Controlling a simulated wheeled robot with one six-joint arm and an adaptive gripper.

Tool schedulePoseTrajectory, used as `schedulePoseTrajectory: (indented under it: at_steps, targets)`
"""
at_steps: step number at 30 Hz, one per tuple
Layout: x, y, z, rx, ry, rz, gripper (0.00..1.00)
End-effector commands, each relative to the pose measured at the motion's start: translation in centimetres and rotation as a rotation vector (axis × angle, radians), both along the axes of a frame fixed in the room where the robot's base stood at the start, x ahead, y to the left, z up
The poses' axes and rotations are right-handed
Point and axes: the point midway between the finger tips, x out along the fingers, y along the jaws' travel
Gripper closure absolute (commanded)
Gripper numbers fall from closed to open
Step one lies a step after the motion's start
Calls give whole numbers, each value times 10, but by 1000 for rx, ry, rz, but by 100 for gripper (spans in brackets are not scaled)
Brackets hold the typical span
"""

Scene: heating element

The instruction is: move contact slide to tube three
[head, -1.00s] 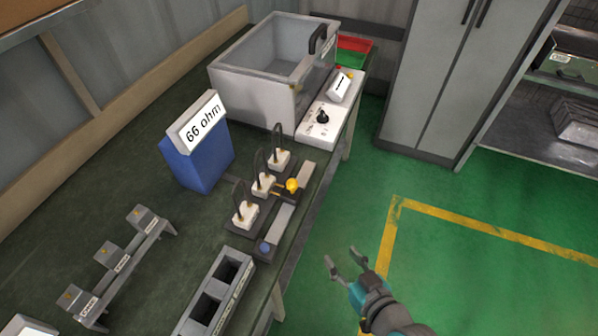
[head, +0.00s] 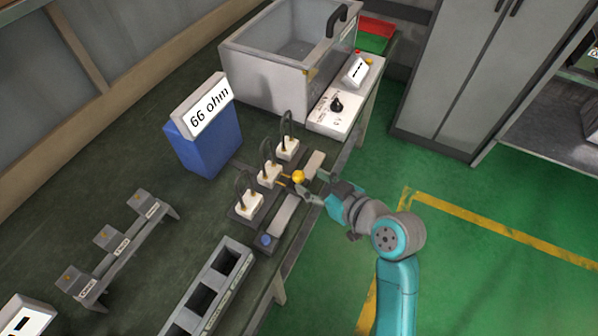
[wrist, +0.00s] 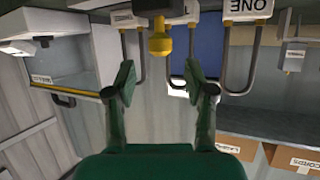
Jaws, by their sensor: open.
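The contact slide has a round yellow knob (head: 298,177) and sits on the rail in front of the middle of three white-capped heating tubes. The nearest tube (head: 249,205) lines up with the one labelled ONE (wrist: 250,8) in the wrist view. The far tube (head: 287,149), by the basin, has an unreadable label. My gripper (head: 316,184) is open, its fingers around or just short of the knob in the head view. In the wrist view the knob (wrist: 160,43) lies between and beyond the open fingertips (wrist: 158,78), with a gap on both sides.
A blue meter reading 66 ohm (head: 205,120) stands behind the tubes. A grey basin (head: 285,75) and a control panel (head: 338,105) are at the far end. A blue button (head: 266,240) and slotted grey block (head: 212,288) are nearer. The green floor (head: 480,280) is open.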

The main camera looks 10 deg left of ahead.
Motion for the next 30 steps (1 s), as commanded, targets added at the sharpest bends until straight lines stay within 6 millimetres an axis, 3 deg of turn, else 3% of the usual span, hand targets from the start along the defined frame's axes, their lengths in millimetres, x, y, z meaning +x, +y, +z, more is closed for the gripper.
schedulePoseTrajectory:
  at_steps: [9, 23, 30]
  targets:
    - [29, 33, -18, 0, 0, 2, 46]
    - [37, 41, -23, 0, -1, -1, 46]
    - [37, 40, -23, 0, 0, 0, 100]
